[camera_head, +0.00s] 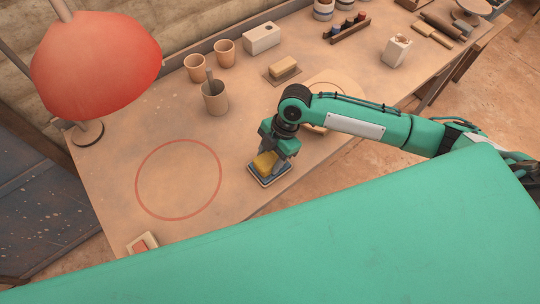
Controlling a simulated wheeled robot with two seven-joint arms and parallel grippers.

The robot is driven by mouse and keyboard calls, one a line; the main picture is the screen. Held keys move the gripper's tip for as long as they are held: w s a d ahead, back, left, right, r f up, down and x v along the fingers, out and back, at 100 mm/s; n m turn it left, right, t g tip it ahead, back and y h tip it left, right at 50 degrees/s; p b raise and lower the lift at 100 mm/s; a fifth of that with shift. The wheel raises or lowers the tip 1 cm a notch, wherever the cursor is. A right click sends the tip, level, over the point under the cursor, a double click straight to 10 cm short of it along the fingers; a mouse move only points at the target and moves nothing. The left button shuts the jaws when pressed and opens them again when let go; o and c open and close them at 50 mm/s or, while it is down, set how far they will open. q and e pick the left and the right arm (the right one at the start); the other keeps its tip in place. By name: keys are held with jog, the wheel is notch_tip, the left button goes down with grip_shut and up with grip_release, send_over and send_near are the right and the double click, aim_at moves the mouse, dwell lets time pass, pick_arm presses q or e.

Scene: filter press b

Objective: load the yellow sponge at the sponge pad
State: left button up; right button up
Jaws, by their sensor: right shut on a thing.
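The yellow sponge (264,162) is between the fingers of my right gripper (275,161), which is shut on it. The sponge is over a small dark-edged square pad (269,182) near the front of the table. It appears to be at or just above the pad's surface; I cannot tell whether it touches. The gripper points down and hides part of the sponge and the pad's far side. My left gripper is not in view.
A red circle (137,190) marks clear table to the left. A red lamp (95,65), cups (215,100) and a pale block on a small board (284,67) stand farther back. A small tray (134,239) lies at the front left edge.

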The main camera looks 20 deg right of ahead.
aim_at(270, 157)
dwell(0.4)
jog(key=shift+f+p, duration=0.1)
jog(key=shift+p, duration=0.25)
dwell(0.5)
jog(key=shift+s, duration=0.1)
dwell(0.6)
jog(key=shift+r+p, duration=0.9)
jog(key=shift+p, duration=0.05)
notch_tip(270, 157, up, 6)
jog(key=p, duration=0.5)
jog(key=shift+f, duration=0.25)
